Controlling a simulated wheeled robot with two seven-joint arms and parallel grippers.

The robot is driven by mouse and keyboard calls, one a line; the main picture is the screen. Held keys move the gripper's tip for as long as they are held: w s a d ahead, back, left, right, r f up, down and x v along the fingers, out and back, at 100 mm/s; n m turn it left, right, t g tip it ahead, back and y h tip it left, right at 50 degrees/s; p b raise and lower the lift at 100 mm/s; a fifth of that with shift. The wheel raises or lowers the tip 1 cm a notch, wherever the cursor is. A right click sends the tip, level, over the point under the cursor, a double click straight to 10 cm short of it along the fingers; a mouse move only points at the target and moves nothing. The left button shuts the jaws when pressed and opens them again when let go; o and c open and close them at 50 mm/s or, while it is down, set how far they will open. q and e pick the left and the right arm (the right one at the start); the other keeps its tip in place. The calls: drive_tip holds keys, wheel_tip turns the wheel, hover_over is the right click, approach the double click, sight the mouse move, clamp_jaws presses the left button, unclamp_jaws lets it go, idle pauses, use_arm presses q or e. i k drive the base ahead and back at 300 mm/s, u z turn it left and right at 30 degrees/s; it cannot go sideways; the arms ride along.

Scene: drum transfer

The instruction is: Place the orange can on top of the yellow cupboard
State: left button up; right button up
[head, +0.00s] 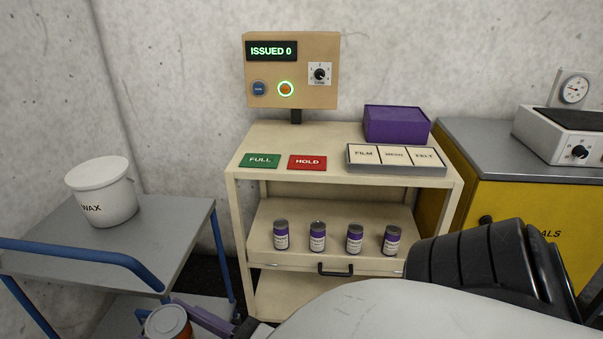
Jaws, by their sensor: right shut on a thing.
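The orange can (168,324) is at the bottom left edge of the head view, its grey lid up and its lower part cut off by the frame. My right gripper (188,314) is shut on it; a purple finger shows at the can's right side. The can is in front of the blue-framed cart, well away from the cupboard. The yellow cupboard (540,225) stands at the right, with a grey top (468,150). My right arm hides its lower part. My left gripper is not in view.
A white device with a dial (560,135) occupies the cupboard top's right side; its left part is clear. A cream trolley (330,195) carries signs, a purple box (397,125) and several purple-banded cans on a drawer. A wax bucket (102,190) stands on the cart (165,240).

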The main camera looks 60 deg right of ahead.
sight(504, 157)
drive_tip(key=u, duration=1.25)
drive_tip(key=k, duration=2.8)
drive_tip(key=z, duration=1.8)
